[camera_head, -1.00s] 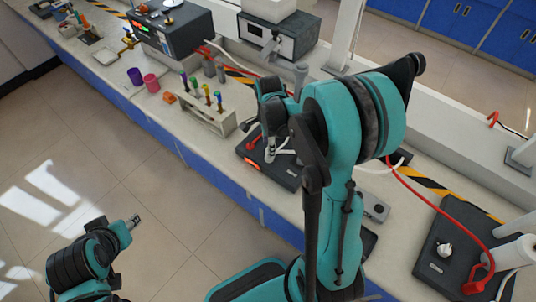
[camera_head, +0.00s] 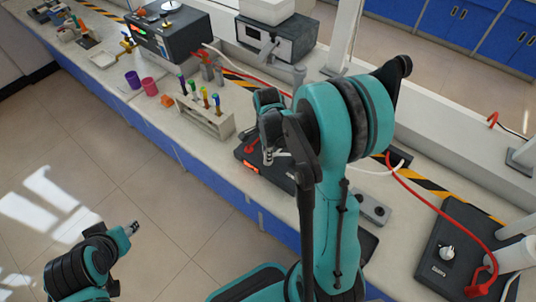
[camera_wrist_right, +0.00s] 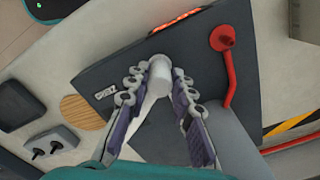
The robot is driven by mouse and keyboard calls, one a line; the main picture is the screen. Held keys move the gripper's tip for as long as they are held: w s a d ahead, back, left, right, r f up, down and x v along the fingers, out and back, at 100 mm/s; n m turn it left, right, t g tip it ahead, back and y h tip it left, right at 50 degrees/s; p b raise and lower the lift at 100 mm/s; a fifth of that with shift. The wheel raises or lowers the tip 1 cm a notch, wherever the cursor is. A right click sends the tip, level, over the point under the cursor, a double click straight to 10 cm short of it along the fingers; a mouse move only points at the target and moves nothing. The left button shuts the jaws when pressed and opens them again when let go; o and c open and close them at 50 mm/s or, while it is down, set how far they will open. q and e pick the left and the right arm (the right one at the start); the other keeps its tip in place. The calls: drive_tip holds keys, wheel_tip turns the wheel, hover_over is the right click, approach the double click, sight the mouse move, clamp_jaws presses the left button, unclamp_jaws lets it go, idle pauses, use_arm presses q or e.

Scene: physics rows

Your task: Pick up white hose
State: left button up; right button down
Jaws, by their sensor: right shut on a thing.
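The white hose (camera_wrist_right: 153,100) shows in the right wrist view, with its pale round end between the fingers of my right gripper (camera_wrist_right: 168,82). The fingers are closed on it, over a dark device (camera_wrist_right: 120,58). In the head view, part of the white hose (camera_head: 382,172) shows to the right of my right arm; the rest is hidden behind the arm. My right gripper (camera_head: 270,150) points down over the dark device (camera_head: 250,160) there. My left gripper (camera_head: 132,229) is at the lower left over the floor, away from the bench; its fingers are too small to judge.
A red hose (camera_wrist_right: 228,70) plugs into the same device, close beside my right gripper. A tube rack (camera_head: 208,118) with coloured tubes stands left of it. A second dark device (camera_head: 450,250) with a red hose lies right. Two cups and boxy instruments stand farther back.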

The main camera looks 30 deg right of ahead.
drive_tip(key=shift+r, duration=0.55)
wheel_tip(320, 180, up, 3)
drive_tip(key=shift+f+p, duration=0.1)
drive_tip(key=shift+p, duration=0.75)
drive_tip(key=s+d+r+p, duration=0.6)
drive_tip(key=s+r, duration=0.3)
drive_tip(key=r, duration=0.2)
drive_tip(key=shift+s+d+r+p, duration=0.3)
drive_tip(key=shift+d+r+p, duration=0.05)
drive_tip(key=shift+d+p, duration=0.05)
drive_tip(key=shift+f, duration=0.1)
